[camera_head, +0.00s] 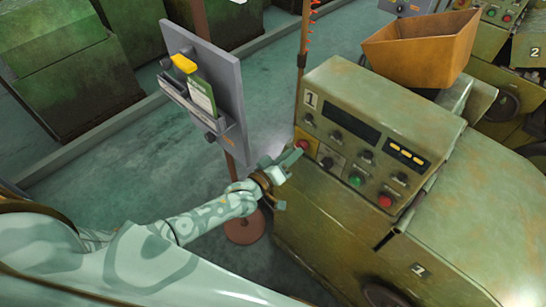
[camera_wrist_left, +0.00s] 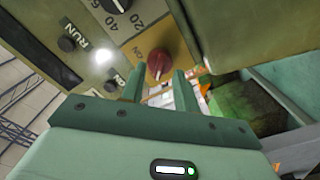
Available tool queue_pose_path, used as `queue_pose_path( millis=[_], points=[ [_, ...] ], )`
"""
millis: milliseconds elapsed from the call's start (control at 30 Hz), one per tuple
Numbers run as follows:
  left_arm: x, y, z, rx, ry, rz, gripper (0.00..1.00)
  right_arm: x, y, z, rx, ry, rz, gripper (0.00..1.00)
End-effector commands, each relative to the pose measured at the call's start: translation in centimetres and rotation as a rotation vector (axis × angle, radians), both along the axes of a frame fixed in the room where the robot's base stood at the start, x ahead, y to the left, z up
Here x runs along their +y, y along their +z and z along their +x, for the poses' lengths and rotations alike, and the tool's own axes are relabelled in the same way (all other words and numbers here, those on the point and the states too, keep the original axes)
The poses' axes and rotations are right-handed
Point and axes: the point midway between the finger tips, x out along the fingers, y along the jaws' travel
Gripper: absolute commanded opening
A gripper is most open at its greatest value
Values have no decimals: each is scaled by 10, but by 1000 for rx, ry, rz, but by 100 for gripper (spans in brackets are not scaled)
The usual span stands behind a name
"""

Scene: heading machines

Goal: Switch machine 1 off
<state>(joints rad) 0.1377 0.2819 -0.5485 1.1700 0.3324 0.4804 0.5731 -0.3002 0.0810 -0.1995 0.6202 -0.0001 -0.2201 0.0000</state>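Machine 1 (camera_head: 340,85) is a worn green machine with a "1" on its sloped control panel. A red rotary knob (camera_head: 303,145) sits on a yellow plate at the panel's left end. The knob (camera_wrist_left: 158,63) also shows in the left wrist view, with "ON" printed beside it. My left gripper (camera_head: 289,163) is close to this end of the panel. In the left wrist view its two fingers (camera_wrist_left: 158,86) are apart with nothing between them, their tips just short of the knob. Contact cannot be made out. My right gripper is not in view.
The panel also carries black knobs, a green button (camera_head: 355,181) and a red button (camera_head: 385,200). A grey board (camera_head: 215,75) on a post stands left of machine 1. An orange-brown hopper (camera_head: 420,48) sits behind the panel. Machine 2 (camera_head: 530,45) is at the far right.

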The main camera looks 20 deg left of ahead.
Motion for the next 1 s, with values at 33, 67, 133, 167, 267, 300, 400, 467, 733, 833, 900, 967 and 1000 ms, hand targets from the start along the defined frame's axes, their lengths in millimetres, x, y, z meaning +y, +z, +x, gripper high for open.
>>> queue_pose_path(
  millis=[33, 67, 133, 167, 267, 300, 400, 467, 733, 833, 900, 967, 1000],
  points=[
    [3, 0, -8, 3, 0, 1, 31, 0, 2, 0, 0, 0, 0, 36],
    [6, 0, -14, 3, 1, 1, 31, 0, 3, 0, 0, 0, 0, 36],
    [11, -1, -30, 3, 1, 2, 31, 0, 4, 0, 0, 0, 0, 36],
    [14, -1, -38, 4, 0, 1, 31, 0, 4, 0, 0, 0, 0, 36],
    [24, -1, -65, 4, 0, 1, 31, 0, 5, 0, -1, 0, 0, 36],
    [28, -1, -76, 5, -1, 2, 31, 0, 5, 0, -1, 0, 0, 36],
    [36, -1, -100, 3, -1, 1, 31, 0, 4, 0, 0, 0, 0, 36],
    [41, -1, -112, 4, -1, 0, 31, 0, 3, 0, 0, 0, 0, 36],
    [52, 0, -142, 1, 1, 0, 31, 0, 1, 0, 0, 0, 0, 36],
    [53, 0, -144, -1, 1, 0, 31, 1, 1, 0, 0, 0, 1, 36],
    [53, 0, -144, -1, 1, 0, 31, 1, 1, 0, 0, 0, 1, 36],
    [53, 0, -144, -1, 1, 0, 31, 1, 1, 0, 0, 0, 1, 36],
    [53, 0, -144, -1, 1, 0, 31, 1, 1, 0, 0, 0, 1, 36]
  ],
)
